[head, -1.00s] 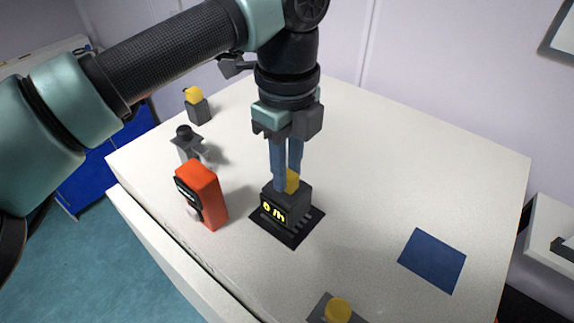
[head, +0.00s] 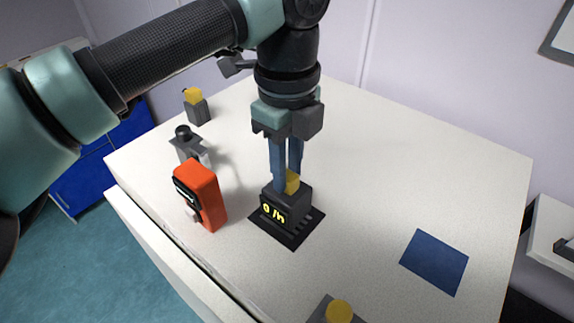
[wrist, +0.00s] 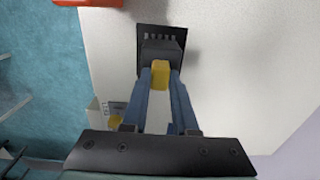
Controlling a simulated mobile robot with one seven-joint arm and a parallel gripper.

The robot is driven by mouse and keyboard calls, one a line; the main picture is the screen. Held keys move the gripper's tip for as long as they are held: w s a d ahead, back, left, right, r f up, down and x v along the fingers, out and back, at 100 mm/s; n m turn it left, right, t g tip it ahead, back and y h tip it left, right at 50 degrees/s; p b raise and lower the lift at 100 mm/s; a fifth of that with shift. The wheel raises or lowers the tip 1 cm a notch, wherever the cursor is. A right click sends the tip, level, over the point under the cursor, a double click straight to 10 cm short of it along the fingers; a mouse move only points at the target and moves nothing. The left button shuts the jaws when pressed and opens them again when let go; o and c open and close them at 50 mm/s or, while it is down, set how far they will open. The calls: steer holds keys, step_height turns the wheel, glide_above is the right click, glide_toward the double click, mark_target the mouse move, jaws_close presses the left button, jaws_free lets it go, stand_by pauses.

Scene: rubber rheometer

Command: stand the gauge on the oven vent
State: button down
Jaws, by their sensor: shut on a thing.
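The gauge (head: 285,208) is a dark grey box with a yellow lit display and a yellow knob (head: 293,182) on top. It is upright within the outline of the oven vent (head: 295,240), a black slotted plate on the white table. I see no clear gap under the gauge, though its underside is hidden. My gripper (head: 286,186) points down from above, its blue fingers shut on the yellow knob. The wrist view shows the gauge (wrist: 162,50) with its knob between the fingertips (wrist: 160,76), and the vent (wrist: 146,32) around it.
An orange-red device (head: 208,195) stands close to the left of the vent. Behind it are a grey fixture (head: 188,147) and a grey block with a yellow top (head: 197,108). Another yellow-knobbed block (head: 338,312) is at the front edge. A blue square (head: 434,262) lies right; the table's back right is clear.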

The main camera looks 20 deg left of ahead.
steer(key=shift+f+b, duration=0.55)
steer(key=shift+f, duration=0.1)
steer(key=c, duration=0.6)
jaws_free()
steer(key=shift+r, duration=0.15)
steer(key=shift+r+p, duration=1.8)
steer(key=shift+r, duration=1.25)
